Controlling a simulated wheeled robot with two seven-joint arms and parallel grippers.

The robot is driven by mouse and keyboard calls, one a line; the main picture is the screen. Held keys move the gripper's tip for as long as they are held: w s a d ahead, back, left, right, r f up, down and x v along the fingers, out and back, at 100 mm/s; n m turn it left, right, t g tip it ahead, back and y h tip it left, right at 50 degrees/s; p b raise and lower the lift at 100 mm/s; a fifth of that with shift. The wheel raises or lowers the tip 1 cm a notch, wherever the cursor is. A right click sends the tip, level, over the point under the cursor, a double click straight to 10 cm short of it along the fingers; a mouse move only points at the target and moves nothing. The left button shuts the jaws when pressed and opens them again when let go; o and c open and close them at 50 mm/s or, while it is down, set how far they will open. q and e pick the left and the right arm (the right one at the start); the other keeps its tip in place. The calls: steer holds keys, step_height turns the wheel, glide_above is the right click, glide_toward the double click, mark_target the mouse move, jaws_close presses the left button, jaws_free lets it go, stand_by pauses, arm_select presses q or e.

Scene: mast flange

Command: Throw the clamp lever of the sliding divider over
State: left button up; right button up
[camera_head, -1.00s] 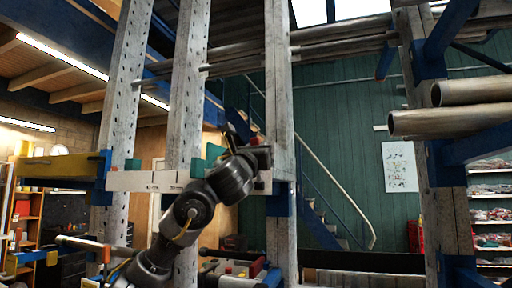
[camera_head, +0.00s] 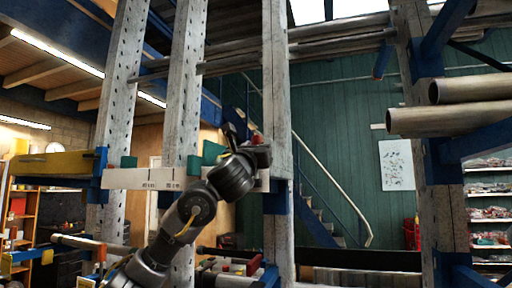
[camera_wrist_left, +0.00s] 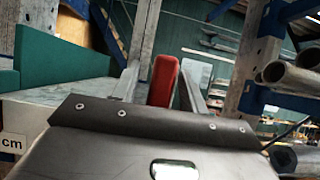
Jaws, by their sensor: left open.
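A red lever (camera_head: 257,139) shows beside my left gripper (camera_head: 238,140) in the head view, at the right end of a pale beam with printed scale labels (camera_head: 148,179). I take it for the clamp lever. In the left wrist view the red lever (camera_wrist_left: 163,80) stands upright between the two fingers of my open left gripper (camera_wrist_left: 158,75). I cannot tell whether a finger touches it. Its lower part is hidden behind the gripper body. A green block (camera_wrist_left: 55,55), perhaps the divider, stands at the left of the wrist view. My right gripper is not in view.
Perforated grey uprights (camera_head: 184,90) stand close behind my left arm, and another upright (camera_head: 277,90) is just right of the gripper. Metal pipes (camera_head: 440,121) stick out at the right. More green blocks (camera_head: 195,166) sit along the beam.

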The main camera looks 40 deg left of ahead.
arm_select(q)
steer(key=shift+s, duration=0.1)
steer(key=shift+s+d+r, duration=0.1)
steer(key=shift+s+d, duration=0.1)
steer(key=shift+s, duration=0.35)
steer(key=shift+s+d, duration=0.2)
steer(key=shift+s, duration=0.35)
steer(key=shift+s+d+p, duration=0.25)
steer(key=shift+s+d, duration=0.1)
steer(key=shift+s, duration=0.55)
steer(key=shift+s+d+p, duration=0.3)
steer(key=shift+s, duration=0.6)
steer(key=shift+s+d+p, duration=0.25)
steer(key=shift+s+d, duration=0.1)
steer(key=shift+s, duration=0.55)
